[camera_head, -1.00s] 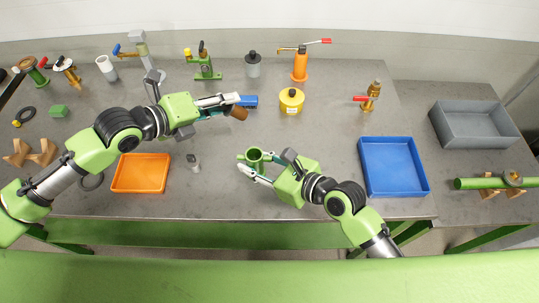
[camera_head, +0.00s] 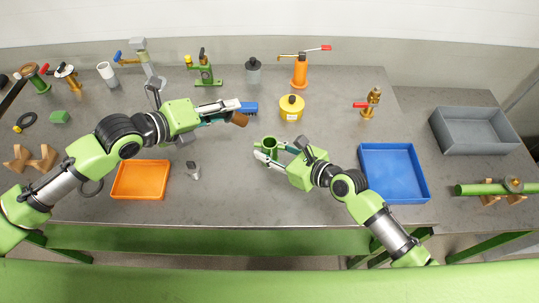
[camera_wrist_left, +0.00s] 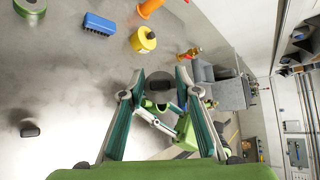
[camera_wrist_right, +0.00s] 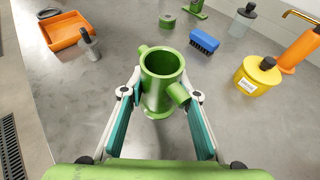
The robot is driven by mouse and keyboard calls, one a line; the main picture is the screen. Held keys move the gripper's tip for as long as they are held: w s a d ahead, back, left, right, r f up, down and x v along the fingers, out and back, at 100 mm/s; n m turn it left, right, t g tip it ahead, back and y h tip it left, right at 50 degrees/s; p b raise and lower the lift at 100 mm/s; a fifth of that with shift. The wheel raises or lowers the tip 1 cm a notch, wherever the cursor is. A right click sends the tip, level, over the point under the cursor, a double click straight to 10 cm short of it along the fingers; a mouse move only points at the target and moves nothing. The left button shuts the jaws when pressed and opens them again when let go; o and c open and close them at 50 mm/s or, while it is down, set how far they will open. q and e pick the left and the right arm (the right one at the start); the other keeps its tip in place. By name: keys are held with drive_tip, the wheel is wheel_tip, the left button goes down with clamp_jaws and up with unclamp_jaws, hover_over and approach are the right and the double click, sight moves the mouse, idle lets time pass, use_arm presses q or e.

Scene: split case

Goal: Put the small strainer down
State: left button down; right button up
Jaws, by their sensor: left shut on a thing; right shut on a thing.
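I take the small strainer (camera_head: 240,119) to be the brown cylinder in my left gripper (camera_head: 238,107). That gripper is shut on it above the table's middle. In the left wrist view the strainer (camera_wrist_left: 160,87) is a dark, round-ended piece between the fingertips. My right gripper (camera_head: 268,152) is shut on a green pipe body (camera_wrist_right: 160,75), lower and to the right. The body has an open round top, side stubs and a flange, and it stands upright. I cannot tell whether its base touches the table.
A blue brush (camera_head: 250,108) lies just beyond my left gripper. A yellow can (camera_head: 291,107) stands to its right. An orange tray (camera_head: 140,194) and a small grey bottle (camera_head: 193,169) are at left, a blue tray (camera_head: 394,194) at right. The table's front middle is clear.

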use_arm(q)
drive_tip(key=shift+f+b, duration=0.35)
drive_tip(key=shift+f, duration=0.1)
use_arm(e)
drive_tip(key=shift+w+f, duration=1.05)
drive_tip(key=shift+f, duration=0.05)
use_arm(q)
drive_tip(key=shift+f+b, duration=0.4)
drive_tip(key=shift+f, duration=0.05)
use_arm(e)
drive_tip(key=shift+w+f, duration=0.15)
drive_tip(key=shift+f, duration=1.55)
use_arm(q)
drive_tip(key=shift+f, duration=0.1)
use_arm(e)
drive_tip(key=shift+f, duration=0.15)
drive_tip(key=o, duration=1.3)
drive_tip(key=shift+c, duration=0.2)
